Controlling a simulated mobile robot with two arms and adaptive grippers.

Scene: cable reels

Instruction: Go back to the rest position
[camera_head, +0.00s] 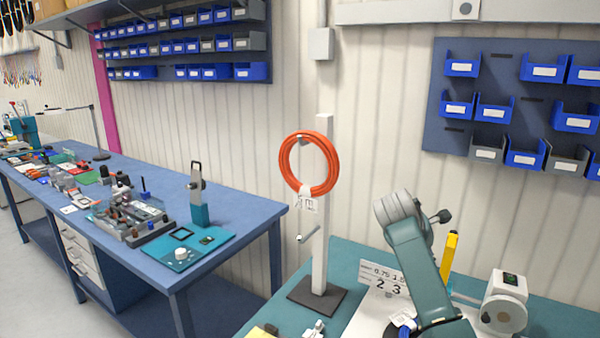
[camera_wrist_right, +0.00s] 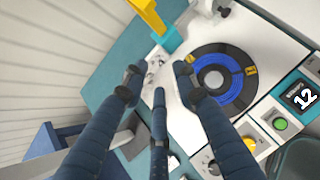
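My right gripper (camera_wrist_right: 157,78) shows in the right wrist view with its dark blue fingers spread apart. It is open and nothing is between the fingertips. Behind the fingers lies a white machine top with a black reel of blue cable (camera_wrist_right: 217,72), to the right of the fingertips. In the head view neither gripper can be made out, and my left gripper is not seen. An orange cable coil (camera_head: 285,165) with a white tag hangs on the upper hook of a white post (camera_head: 321,250). The lower hook (camera_head: 306,237) of the post is empty.
A teal table (camera_head: 345,258) carries the post, a yellow upright (camera_head: 450,252) and a number card (camera_head: 385,278). A teal arm-like part (camera_head: 415,255) rises in front. A blue workbench (camera_head: 255,212) with tools stands left. Blue bins (camera_head: 460,68) hang on the wall.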

